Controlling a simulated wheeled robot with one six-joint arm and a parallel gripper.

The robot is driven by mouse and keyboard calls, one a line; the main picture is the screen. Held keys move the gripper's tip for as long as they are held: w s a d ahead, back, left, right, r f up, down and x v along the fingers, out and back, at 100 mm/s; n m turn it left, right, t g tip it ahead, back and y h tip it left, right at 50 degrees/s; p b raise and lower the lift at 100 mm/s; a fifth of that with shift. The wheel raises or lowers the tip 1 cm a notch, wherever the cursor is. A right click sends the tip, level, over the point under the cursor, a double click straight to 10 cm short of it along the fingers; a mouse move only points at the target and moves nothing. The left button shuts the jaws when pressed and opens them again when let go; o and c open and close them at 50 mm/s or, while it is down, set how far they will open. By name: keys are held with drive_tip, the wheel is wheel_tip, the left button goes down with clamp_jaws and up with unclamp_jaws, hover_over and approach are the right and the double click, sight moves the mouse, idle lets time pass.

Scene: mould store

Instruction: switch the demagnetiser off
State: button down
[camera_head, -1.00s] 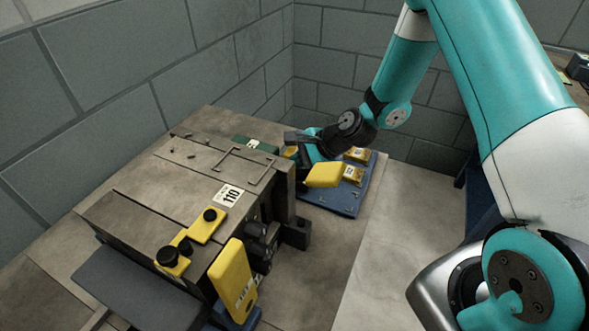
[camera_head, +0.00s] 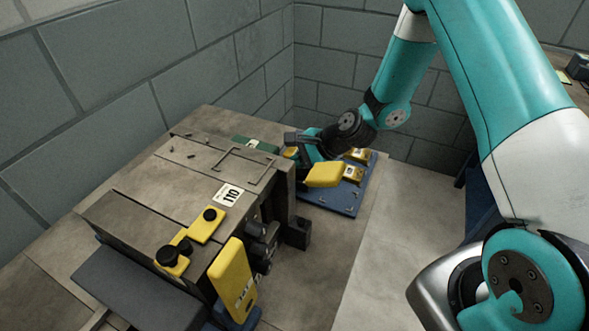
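I cannot pick out the demagnetiser or its switch for certain. A green object (camera_head: 255,144) with a pale label shows behind the far edge of the large mould block and is partly hidden by it. My gripper (camera_head: 297,146) is at the end of the arm, low beyond the block's far right corner, a little right of the green object. Its fingertips are small, dark and partly covered by my wrist, so I cannot tell whether they are open or shut. A yellow block (camera_head: 323,174) shows just below the wrist; I cannot tell whether it touches the gripper.
The large grey mould block (camera_head: 140,207), labelled 110, fills the left of the bench, with yellow parts (camera_head: 207,225) and a yellow plate (camera_head: 233,280) on it. A blue tray (camera_head: 341,204) holds yellow pieces (camera_head: 352,173). Block walls close the back and left. Pale surface at centre right is clear.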

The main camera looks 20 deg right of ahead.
drive_tip(key=shift+f, duration=0.35)
drive_tip(key=shift+r+p, duration=0.45)
drive_tip(key=shift+r, duration=0.05)
wheel_tip(320, 180, up, 6)
drive_tip(key=p, duration=0.5)
